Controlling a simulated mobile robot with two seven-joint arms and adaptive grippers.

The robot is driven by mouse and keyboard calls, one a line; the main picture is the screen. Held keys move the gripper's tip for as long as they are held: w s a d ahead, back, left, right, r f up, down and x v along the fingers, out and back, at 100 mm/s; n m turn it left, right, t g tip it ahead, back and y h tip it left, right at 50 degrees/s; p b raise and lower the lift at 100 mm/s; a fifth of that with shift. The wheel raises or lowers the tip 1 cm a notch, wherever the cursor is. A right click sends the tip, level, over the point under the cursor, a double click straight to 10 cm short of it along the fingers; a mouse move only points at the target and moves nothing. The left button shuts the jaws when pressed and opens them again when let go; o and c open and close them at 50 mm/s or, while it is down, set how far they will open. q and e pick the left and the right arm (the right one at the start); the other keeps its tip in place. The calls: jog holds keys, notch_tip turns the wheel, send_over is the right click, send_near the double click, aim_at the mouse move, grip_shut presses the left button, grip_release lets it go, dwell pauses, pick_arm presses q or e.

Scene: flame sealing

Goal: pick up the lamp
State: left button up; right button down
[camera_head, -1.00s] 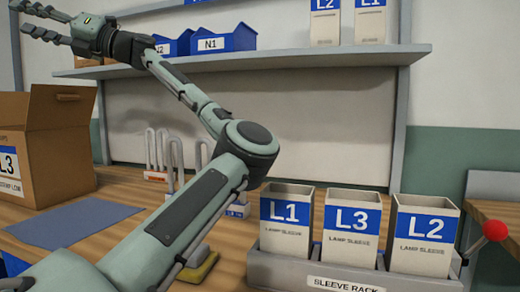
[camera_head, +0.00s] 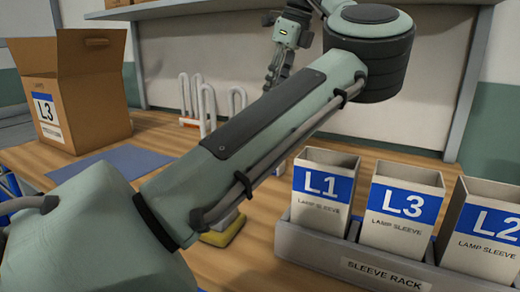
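Several white U-shaped lamps stand upright on the table behind my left arm, among them one at the left (camera_head: 184,97), one in the middle (camera_head: 207,108) and one at the right (camera_head: 237,100). Their lower parts are partly hidden by my arm. My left gripper (camera_head: 277,80) hangs with its fingers pointing down, to the right of the lamps and above the back of the table. Its fingers are small and seen side-on, so their opening is unclear. No lamp shows between them. My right gripper is not in view.
A grey sleeve rack (camera_head: 385,275) at front right holds sleeves L1 (camera_head: 320,200), L3 (camera_head: 400,215) and L2 (camera_head: 485,240). An open cardboard box (camera_head: 95,100) marked L3 stands at left, beside a blue mat (camera_head: 125,160). A yellow-based object (camera_head: 222,235) is partly hidden under my arm.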

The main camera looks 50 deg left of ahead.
pick_arm(q)
jog(key=shift+d+f, duration=0.2)
jog(key=shift+f, duration=0.2)
jog(key=x, duration=0.6)
jog(key=shift+a+f, duration=0.15)
jog(key=shift+f, duration=0.1)
jog(key=shift+s, duration=0.1)
jog(key=shift+c, duration=0.6)
grip_shut()
